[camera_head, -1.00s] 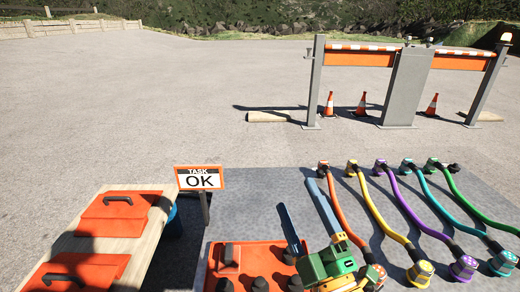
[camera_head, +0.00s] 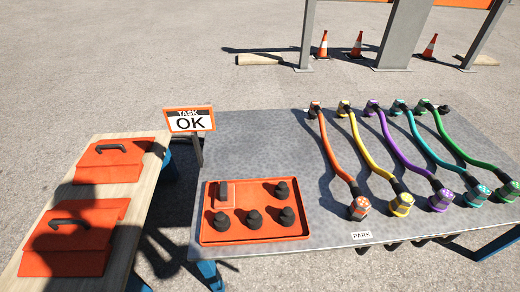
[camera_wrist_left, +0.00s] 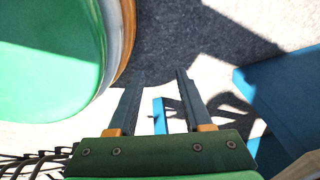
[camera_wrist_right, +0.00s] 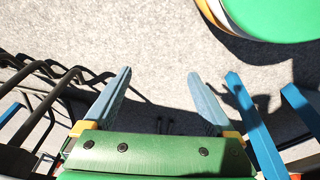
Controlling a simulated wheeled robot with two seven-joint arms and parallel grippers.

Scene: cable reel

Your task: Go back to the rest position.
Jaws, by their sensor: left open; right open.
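My left gripper (camera_wrist_left: 158,95) shows in the left wrist view with its two fingers apart and nothing between them. It points down toward the ground beside my green base. My right gripper (camera_wrist_right: 160,85) shows in the right wrist view with its fingers spread and empty, over pale ground. Neither gripper appears in the head view. The grey table (camera_head: 270,140) carries several coloured cables, among them an orange cable (camera_head: 334,152), a yellow cable (camera_head: 368,150) and a purple cable (camera_head: 400,148), lying side by side. A red tray (camera_head: 254,232) with several black knobs sits at the table's front left.
A sign reading TASK OK (camera_head: 189,120) stands behind the table's left corner. A wooden bench (camera_head: 120,225) with two orange cases lies to the left. A PARK label (camera_head: 362,236) is at the table's front edge. Cones (camera_head: 357,45) and a barrier stand behind. Blue struts (camera_wrist_right: 255,125) are near my right gripper.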

